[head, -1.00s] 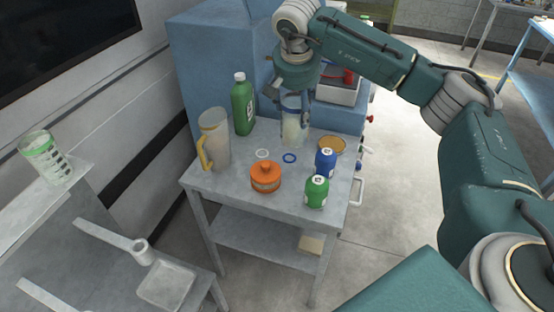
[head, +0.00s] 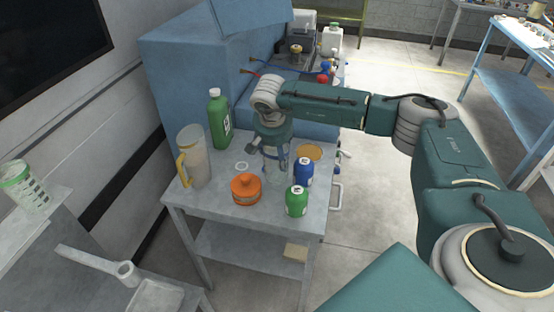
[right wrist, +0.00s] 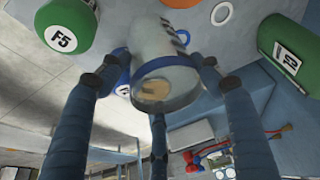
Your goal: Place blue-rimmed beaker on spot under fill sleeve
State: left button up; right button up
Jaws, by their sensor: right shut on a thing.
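The clear blue-rimmed beaker (head: 273,168) is upright, low over the grey table (head: 218,206) or on it; I cannot tell if its base touches. My right gripper (head: 267,156) is shut around its upper part from above. In the right wrist view the gripper's fingers (right wrist: 165,62) surround the beaker (right wrist: 158,45), whose open mouth faces the camera. A white ring mark (head: 241,166) lies on the table left of the beaker. The blue ring mark is not visible now in the head view. I cannot make out a fill sleeve. My left gripper is out of view.
Close around the beaker stand an orange pot (head: 246,190), a blue bottle (head: 304,171) and a small green bottle (head: 296,202). A jug (head: 193,158) and a tall green bottle (head: 219,120) stand left. A green-rimmed beaker (head: 28,188) is far left.

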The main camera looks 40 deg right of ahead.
notch_tip(320, 180, down, 4)
jog(key=shift+a+r+p, duration=0.1)
jog(key=shift+r+p, duration=0.1)
jog(key=shift+p, duration=0.2)
jog(key=shift+f, duration=0.3)
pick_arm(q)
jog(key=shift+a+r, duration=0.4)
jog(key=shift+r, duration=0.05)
pick_arm(e)
jog(key=o, duration=1.5)
jog(key=shift+o, duration=0.2)
jog(key=shift+r, duration=0.1)
